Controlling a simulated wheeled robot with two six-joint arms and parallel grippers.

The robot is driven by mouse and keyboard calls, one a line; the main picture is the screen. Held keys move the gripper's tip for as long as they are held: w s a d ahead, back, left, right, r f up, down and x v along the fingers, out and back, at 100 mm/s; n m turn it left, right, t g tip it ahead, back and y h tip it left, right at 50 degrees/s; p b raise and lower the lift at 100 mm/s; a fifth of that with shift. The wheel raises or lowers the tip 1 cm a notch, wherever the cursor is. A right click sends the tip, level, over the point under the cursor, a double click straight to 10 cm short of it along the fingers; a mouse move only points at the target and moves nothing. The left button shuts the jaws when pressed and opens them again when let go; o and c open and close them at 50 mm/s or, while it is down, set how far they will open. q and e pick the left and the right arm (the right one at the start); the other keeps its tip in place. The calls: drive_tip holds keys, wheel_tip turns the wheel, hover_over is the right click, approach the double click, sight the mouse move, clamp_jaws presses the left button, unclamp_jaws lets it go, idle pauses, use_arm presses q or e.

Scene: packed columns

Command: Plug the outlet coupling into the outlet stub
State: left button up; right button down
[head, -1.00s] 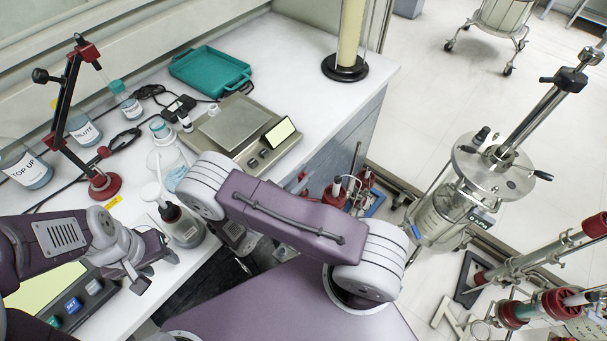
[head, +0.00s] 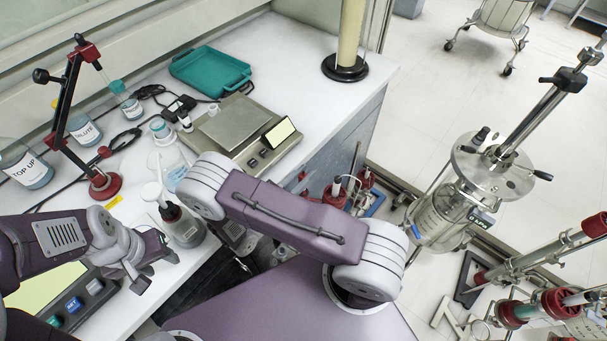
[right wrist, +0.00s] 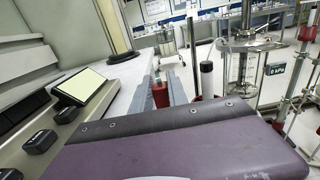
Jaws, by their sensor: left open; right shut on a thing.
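In the right wrist view my right gripper (right wrist: 161,88) is shut on a small red piece (right wrist: 160,96), which I take to be the outlet coupling. Its lower part is hidden by my wrist. In the head view my right arm covers this gripper and its piece. Red fittings with pale tops (head: 335,193) show just beyond that arm, low beside the bench. I cannot tell whether the outlet stub is among them, nor whether the held piece touches anything. My left gripper (head: 157,268) is open and empty above the bench's near edge, beside a balance.
A balance (head: 222,128), a teal tray (head: 210,70) and labelled bottles (head: 83,129) occupy the bench. A black-based column (head: 345,68) stands at the bench's far corner. A steel-lidded vessel (head: 492,165) stands on the floor at right.

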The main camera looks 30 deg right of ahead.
use_arm(q)
drive_tip(key=shift+f+b, duration=1.35)
drive_tip(key=shift+b, duration=0.05)
use_arm(e)
drive_tip(key=shift+f, duration=1.75)
drive_tip(key=c, duration=1.2)
unclamp_jaws()
use_arm(q)
drive_tip(key=shift+f+b, duration=0.95)
use_arm(e)
drive_tip(key=v, duration=0.9)
